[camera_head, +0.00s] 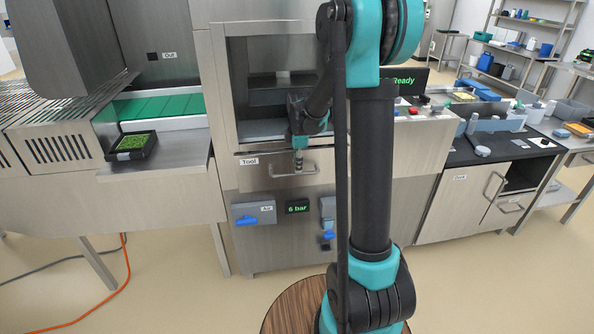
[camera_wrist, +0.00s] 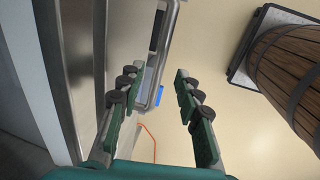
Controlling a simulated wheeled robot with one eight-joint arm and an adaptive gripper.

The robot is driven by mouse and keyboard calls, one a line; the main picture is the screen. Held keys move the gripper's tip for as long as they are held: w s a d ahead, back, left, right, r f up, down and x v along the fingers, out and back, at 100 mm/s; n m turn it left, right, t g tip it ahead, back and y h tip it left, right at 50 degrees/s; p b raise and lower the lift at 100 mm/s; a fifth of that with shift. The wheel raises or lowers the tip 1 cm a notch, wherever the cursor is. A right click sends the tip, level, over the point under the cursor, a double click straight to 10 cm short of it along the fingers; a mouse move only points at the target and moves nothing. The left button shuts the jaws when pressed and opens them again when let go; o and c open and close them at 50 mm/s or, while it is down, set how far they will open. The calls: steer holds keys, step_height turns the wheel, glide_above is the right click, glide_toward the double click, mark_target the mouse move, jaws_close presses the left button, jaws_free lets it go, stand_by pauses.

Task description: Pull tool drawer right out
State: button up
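The tool drawer (camera_head: 245,184) is a steel front labelled "Tool" below the sealer's opening, and it looks shut. Its steel bar handle (camera_head: 279,176) runs across the front. My gripper (camera_head: 299,164) is at the handle, pointing down. The handle (camera_wrist: 167,45) shows between and beyond the fingers, nearer the left one. I cannot tell whether a finger touches it. My arm hides the right end of the drawer front in the head view.
Below the drawer are a grey "Air" box (camera_head: 253,212) with a blue lever and a "6 bar" display (camera_head: 297,206). A counter with a "Dock" cabinet (camera_head: 462,195) stands right. The floor before the drawer is partly clear.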

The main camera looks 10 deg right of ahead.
steer(key=shift+w+f, duration=0.2)
steer(key=shift+f, duration=0.8)
steer(key=shift+w+f, duration=0.2)
steer(key=shift+f, duration=0.8)
jaws_close()
